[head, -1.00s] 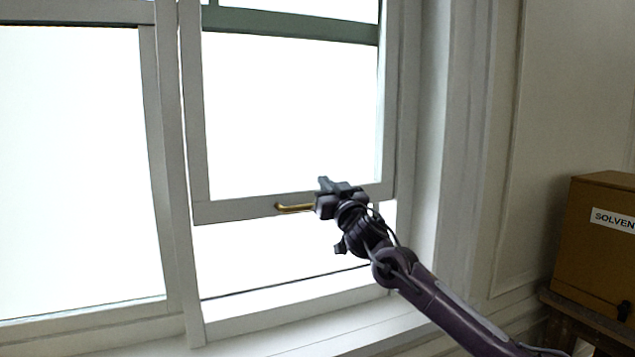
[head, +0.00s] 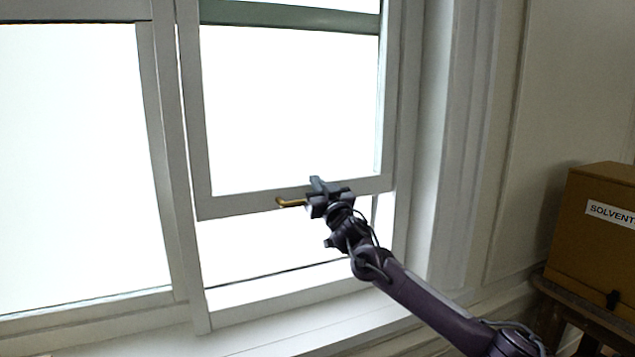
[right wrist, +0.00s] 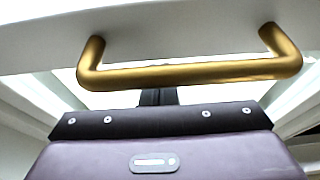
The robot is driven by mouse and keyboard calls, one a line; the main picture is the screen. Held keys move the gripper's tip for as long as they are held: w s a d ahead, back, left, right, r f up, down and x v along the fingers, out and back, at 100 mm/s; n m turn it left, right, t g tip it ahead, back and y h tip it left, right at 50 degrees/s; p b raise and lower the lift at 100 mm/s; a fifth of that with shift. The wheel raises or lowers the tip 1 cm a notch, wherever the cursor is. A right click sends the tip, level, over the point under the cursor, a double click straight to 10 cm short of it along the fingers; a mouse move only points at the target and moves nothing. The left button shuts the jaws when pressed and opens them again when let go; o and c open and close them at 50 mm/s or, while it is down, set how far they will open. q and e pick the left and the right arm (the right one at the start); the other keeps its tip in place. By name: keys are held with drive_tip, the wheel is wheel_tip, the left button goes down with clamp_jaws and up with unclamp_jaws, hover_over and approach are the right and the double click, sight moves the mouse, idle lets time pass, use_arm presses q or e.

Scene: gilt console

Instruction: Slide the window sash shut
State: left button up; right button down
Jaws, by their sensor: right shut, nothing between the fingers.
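The white window sash (head: 255,204) is raised, with a bright open gap between its bottom rail and the sill (head: 300,330). A brass bar handle (head: 288,202) is fixed to that rail; its right part is hidden behind my right gripper (head: 316,188) in the head view. In the right wrist view, the whole handle (right wrist: 190,74) runs across the top, joined to the rail at both ends. My right gripper's dark fingers (right wrist: 157,97) are shut and empty, just beyond the bar and partly hidden by it. I cannot tell whether they touch it. My left gripper is out of view.
A fixed window pane (head: 75,170) is at the left, with a white upright frame post (head: 163,150) between. A brown box (head: 590,240) labelled solvent stands on a wooden stand (head: 560,310) at the right, clear of my right arm.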

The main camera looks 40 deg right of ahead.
wheel_tip(320, 180, down, 22)
drive_tip(key=b, duration=1.4)
drive_tip(key=shift+r+b, duration=0.15)
drive_tip(key=shift+b, duration=0.25)
drive_tip(key=shift+r, duration=0.1)
